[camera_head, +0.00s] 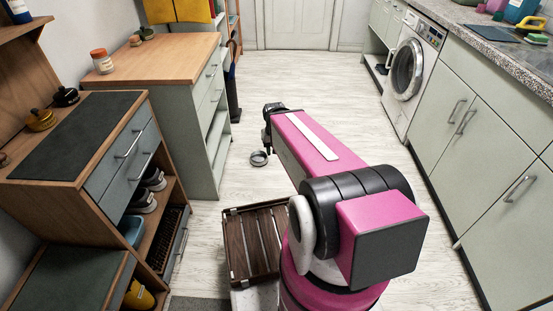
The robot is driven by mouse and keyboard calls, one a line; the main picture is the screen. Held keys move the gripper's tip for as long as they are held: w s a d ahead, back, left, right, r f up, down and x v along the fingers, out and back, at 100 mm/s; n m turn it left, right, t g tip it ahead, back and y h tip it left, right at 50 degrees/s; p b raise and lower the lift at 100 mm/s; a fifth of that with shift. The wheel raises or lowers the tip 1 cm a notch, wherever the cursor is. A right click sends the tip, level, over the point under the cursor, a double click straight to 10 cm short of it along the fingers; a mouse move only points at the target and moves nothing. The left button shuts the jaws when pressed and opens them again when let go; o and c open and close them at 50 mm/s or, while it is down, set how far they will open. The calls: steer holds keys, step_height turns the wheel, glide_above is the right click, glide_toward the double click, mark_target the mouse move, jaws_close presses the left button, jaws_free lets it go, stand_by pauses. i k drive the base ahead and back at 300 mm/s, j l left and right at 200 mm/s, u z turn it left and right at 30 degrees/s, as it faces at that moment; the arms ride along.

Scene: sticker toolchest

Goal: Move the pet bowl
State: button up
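A small round grey bowl (259,158), which looks like the pet bowl, is on or just above the pale wood floor in the middle of the view. My pink arm reaches away from me, and my black gripper (267,138) points down at its far end. The gripper is just above and slightly right of the bowl in the picture. The fingertips are small and partly hidden by the arm, so I cannot tell whether they are open, shut or touching the bowl.
A wooden-topped cabinet (160,58) and a shelf unit (95,130) line the left. Green-grey cupboards (465,115) and a washing machine (410,75) line the right. The floor between is mostly clear.

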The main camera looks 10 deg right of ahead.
mark_target(258, 158)
steer(key=i+l+u, duration=0.25)
steer(key=l, duration=0.25)
steer(key=l+u, duration=0.2)
steer(key=l, duration=0.35)
steer(key=l+u, duration=0.25)
steer(key=l, duration=0.3)
steer(key=i, duration=0.05)
